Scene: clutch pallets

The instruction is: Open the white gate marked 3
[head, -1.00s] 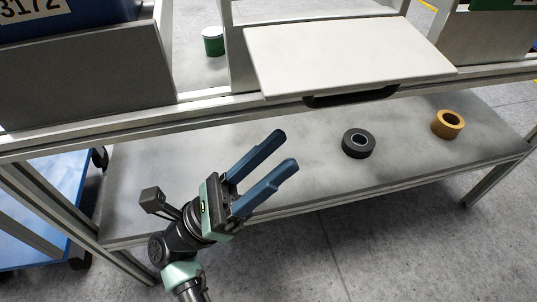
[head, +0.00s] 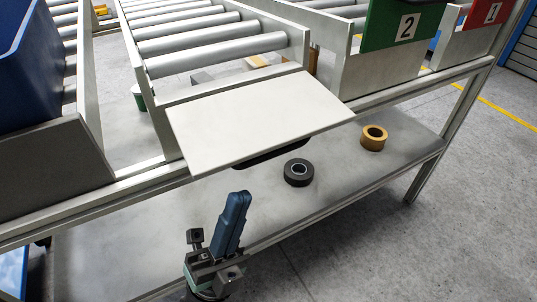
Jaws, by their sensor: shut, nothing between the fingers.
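The white gate (head: 260,115) is folded down and out from the front of its roller lane, lying close to flat. Its upper face is plain and I see no number on it. A black handle (head: 272,154) shows under its front edge. The lane's rollers (head: 200,45) are exposed behind it. My gripper (head: 240,198) is shut and empty, its blue fingers together and pointing up. It is in front of and below the gate, apart from the handle in the picture.
A black tape roll (head: 298,172) and a yellow-brown tape roll (head: 373,138) lie on the lower shelf (head: 125,235). A green panel marked 2 (head: 400,28) and a red panel marked 1 (head: 485,14) stand to the right. A blue bin (head: 35,60) is at left. Floor in front is clear.

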